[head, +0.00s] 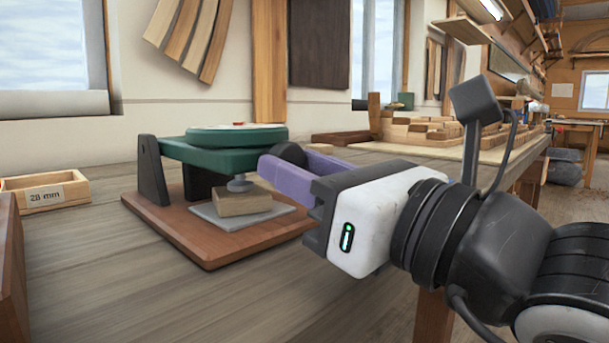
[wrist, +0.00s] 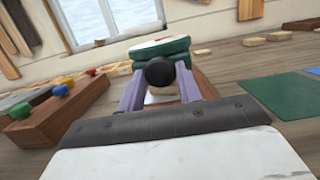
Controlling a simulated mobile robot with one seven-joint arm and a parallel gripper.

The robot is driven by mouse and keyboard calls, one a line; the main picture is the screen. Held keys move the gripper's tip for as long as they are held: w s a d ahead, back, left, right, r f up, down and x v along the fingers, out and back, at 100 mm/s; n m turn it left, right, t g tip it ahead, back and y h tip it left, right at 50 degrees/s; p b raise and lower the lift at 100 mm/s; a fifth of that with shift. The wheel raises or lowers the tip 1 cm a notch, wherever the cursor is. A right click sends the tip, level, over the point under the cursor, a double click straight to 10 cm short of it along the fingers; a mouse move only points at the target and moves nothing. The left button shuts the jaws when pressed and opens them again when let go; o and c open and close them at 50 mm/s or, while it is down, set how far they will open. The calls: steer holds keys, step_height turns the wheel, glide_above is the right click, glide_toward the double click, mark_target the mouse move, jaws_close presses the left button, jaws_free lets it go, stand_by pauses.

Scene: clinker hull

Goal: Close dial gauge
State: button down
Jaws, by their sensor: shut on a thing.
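The dial gauge is a green arm with a round dial (head: 237,135), hinged on black uprights over a brown wooden base (head: 185,232). The arm lies about level. Its grey foot (head: 239,184) is at the top of a small wooden block (head: 243,203) on a grey plate; I cannot tell whether they touch. My gripper (head: 283,162) has its purple fingers on either side of the black knob (head: 291,153) at the arm's front and is shut on it. The wrist view shows the knob (wrist: 159,72) between the fingers, with the green dial (wrist: 160,48) behind it.
A wooden box (head: 46,192) labelled 28 mm stands at left. Wooden pieces (head: 430,130) lie on the bench at back right. The wrist view shows a wooden block with coloured pegs (wrist: 58,115) at left and a green mat (wrist: 290,95) at right.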

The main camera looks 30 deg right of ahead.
steer(key=shift+f, duration=0.2)
steer(key=c, duration=1)
jaws_free()
